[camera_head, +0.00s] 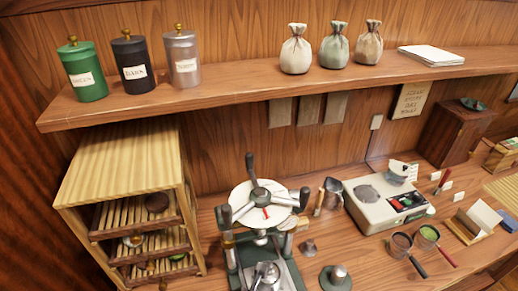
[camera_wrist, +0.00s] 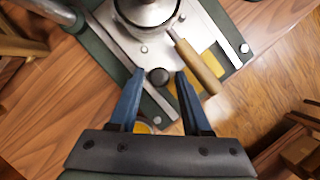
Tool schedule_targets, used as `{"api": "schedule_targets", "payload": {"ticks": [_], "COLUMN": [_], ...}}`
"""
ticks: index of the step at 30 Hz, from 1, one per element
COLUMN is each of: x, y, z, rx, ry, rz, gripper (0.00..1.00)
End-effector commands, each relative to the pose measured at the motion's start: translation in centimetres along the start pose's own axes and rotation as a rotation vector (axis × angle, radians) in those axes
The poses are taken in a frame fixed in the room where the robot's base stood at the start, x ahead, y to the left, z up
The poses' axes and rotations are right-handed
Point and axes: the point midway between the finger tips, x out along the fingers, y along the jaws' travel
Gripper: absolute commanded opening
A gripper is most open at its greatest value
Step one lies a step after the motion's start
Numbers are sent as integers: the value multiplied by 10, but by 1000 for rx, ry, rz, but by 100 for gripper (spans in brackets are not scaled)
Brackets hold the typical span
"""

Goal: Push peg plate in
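The press (camera_head: 237,255) stands on the counter in the head view, with a round white top, dark-tipped spokes and a green and grey base. In the wrist view its pale metal plate (camera_wrist: 118,38) lies on a dark green base, with a round metal vessel (camera_wrist: 147,12) on it. A dark round knob (camera_wrist: 158,77) sits at the plate's near end. My gripper (camera_wrist: 159,73) is open, its two blue fingertips on either side of the knob in the picture, with a gap at each side. I cannot tell its height above the knob. I cannot make out my gripper in the head view.
A wooden handle (camera_wrist: 200,68) sticks out close to the right fingertip. A slatted rack (camera_head: 120,160) stands left of the press. A scale (camera_head: 385,200) and a small dark-based weight (camera_head: 336,276) are at its right. The shelf (camera_head: 260,92) overhangs behind.

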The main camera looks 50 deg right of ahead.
Motion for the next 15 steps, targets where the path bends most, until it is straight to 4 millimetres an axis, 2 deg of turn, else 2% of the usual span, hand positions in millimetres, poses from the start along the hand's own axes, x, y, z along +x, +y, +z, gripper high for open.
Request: {"api": "schedule_targets", "payload": {"ticks": [1,7,15], "x": [0,0,0], "y": [0,0,0], "z": [0,0,0], "rx": [0,0,-1], "ry": [0,0,0], "rz": [0,0,0], "gripper": [37,1,0]}}
